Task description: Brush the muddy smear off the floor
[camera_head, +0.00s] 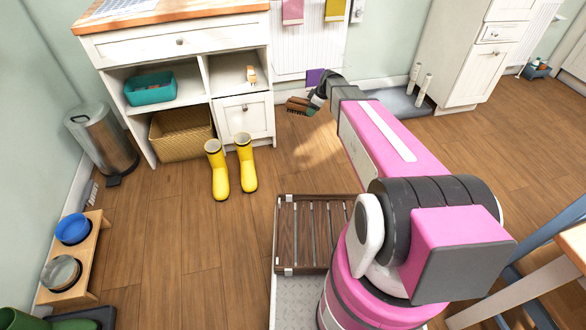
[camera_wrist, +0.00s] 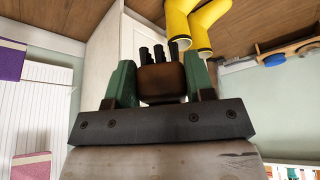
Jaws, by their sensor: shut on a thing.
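My gripper (camera_head: 317,101) is at the end of my outstretched arm, above the floor in front of the white cabinet. It is shut on a brown brush (camera_head: 298,105). In the wrist view the green fingers (camera_wrist: 160,78) stand on both sides of the brush's brown body (camera_wrist: 162,88), with several dark tufts or pegs beyond it. A faint tan patch (camera_head: 318,150) lies on the wood floor below and a little right of the brush; it may be the muddy smear, but I cannot tell it surely from light. The brush appears apart from the floor.
Yellow boots (camera_head: 231,168) stand before the white cabinet (camera_head: 244,116). A wicker basket (camera_head: 181,137) and teal bin (camera_head: 150,89) sit in its shelves. A metal trash can (camera_head: 101,140) and bowl stand (camera_head: 76,258) are at left. The floor (camera_head: 470,150) at right is mostly clear.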

